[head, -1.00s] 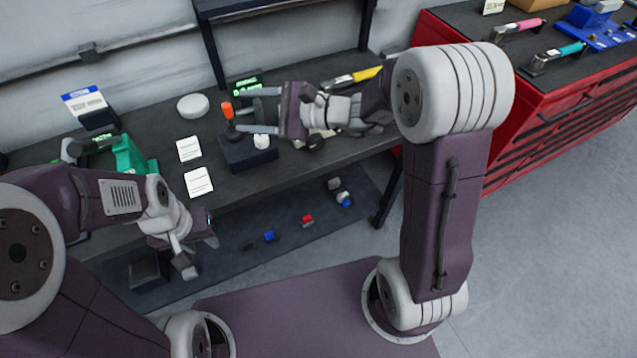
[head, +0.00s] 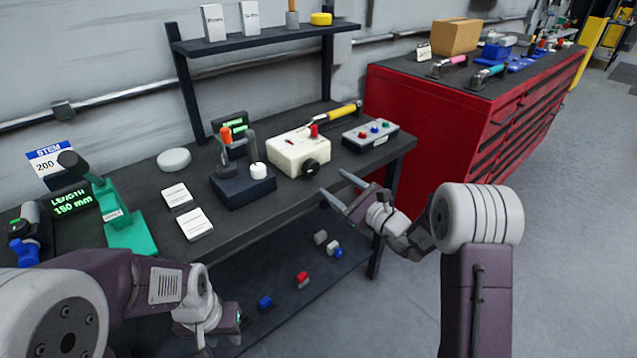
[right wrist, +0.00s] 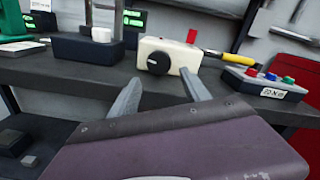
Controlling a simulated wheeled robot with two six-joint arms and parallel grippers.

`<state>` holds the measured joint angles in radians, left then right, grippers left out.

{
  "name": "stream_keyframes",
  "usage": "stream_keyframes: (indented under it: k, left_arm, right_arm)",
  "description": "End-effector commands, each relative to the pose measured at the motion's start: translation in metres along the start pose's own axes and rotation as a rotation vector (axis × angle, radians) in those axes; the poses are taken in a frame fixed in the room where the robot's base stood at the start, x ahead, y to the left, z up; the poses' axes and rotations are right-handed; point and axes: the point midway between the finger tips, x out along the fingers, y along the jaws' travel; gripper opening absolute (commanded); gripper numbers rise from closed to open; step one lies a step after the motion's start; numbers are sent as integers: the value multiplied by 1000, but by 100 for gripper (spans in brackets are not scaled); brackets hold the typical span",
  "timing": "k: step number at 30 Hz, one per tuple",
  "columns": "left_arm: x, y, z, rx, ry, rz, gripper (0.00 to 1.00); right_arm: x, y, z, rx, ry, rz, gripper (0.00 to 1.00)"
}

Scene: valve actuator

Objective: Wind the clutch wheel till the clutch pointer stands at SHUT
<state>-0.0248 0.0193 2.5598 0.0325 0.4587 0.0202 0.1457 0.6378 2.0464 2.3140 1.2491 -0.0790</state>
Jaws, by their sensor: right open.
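A cream box (head: 297,153) stands near the right part of the dark bench. Pointer lettering is too small to read. In the right wrist view the wheel (right wrist: 158,63) faces me, just beyond and above the gap between the fingertips. My right gripper (head: 333,181) is open and empty, in front of the bench edge, apart from the wheel. My left gripper (head: 237,320) is low in front of the bench, its jaws unclear.
A dark block with levers and a white knob (head: 258,171) stands left of the cream box. A button box (head: 371,136) stands to its right, a yellow-handled tool (head: 345,112) behind. The bench's front edge (head: 300,196) lies close to my right gripper. A red cabinet (head: 420,110) stands right.

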Motion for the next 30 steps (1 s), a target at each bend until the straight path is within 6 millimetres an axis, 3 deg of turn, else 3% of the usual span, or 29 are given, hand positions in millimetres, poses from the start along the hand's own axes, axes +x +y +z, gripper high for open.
stream_keyframes:
  k: [5,18,28,30]
  left_arm:
    - [0,0,0,0,0,0,36]
    - [-2,0,0,0,0,0,36]
    - [-2,0,0,0,0,0,36]
    - [-2,0,0,0,0,0,36]
  right_arm:
    - [5,0,1,-2,-1,1,55]
    - [83,0,1,-1,-1,1,55]
    - [91,0,1,-1,0,0,55]
    - [91,0,1,-1,0,0,39]
